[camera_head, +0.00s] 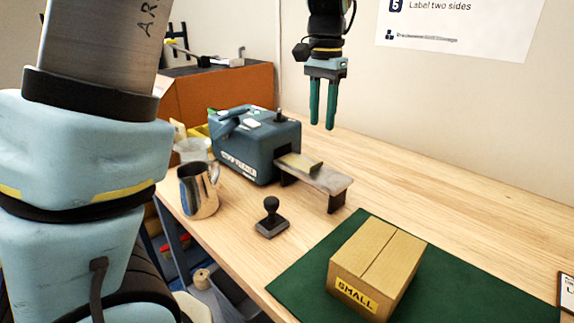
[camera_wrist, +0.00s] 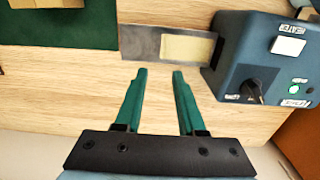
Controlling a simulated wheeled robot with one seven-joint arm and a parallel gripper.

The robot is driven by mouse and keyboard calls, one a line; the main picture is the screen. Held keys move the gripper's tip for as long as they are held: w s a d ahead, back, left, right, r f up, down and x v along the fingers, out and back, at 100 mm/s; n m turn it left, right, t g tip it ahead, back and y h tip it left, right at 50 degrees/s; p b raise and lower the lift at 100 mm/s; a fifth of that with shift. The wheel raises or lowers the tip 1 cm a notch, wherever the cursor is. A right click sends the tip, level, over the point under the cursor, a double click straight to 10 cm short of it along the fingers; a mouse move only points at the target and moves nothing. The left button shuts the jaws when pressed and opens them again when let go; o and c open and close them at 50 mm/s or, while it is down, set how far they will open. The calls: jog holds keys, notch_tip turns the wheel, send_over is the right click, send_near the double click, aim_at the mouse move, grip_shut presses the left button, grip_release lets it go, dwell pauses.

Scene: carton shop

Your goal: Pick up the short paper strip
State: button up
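The short paper strip (camera_head: 301,162) is tan and lies on the small metal outfeed shelf (camera_head: 330,180) of the blue tape machine (camera_head: 255,145). In the wrist view the strip (camera_wrist: 187,49) is a pale yellow rectangle on the shelf (camera_wrist: 138,42), beside the machine (camera_wrist: 262,60). My gripper (camera_head: 331,127) hangs above the table, behind the shelf, with its green fingers pointing down. In the wrist view its fingers (camera_wrist: 162,70) are spread apart with nothing between them, and the strip lies just beyond the tips.
A closed carton marked SMALL (camera_head: 376,262) sits on a green mat (camera_head: 315,270). A black stamp (camera_head: 271,218) and a metal jug (camera_head: 198,190) stand in front of the machine. A large brown box (camera_head: 225,90) is behind it. The table's back right is clear.

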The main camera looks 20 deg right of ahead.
aim_at(319, 169)
notch_tip(319, 169, down, 4)
jog(key=shift+p, duration=0.3)
jog(key=shift+w+f+p, duration=0.1)
jog(key=shift+f+p, duration=0.8)
jog(key=shift+f, duration=2.25)
grip_shut()
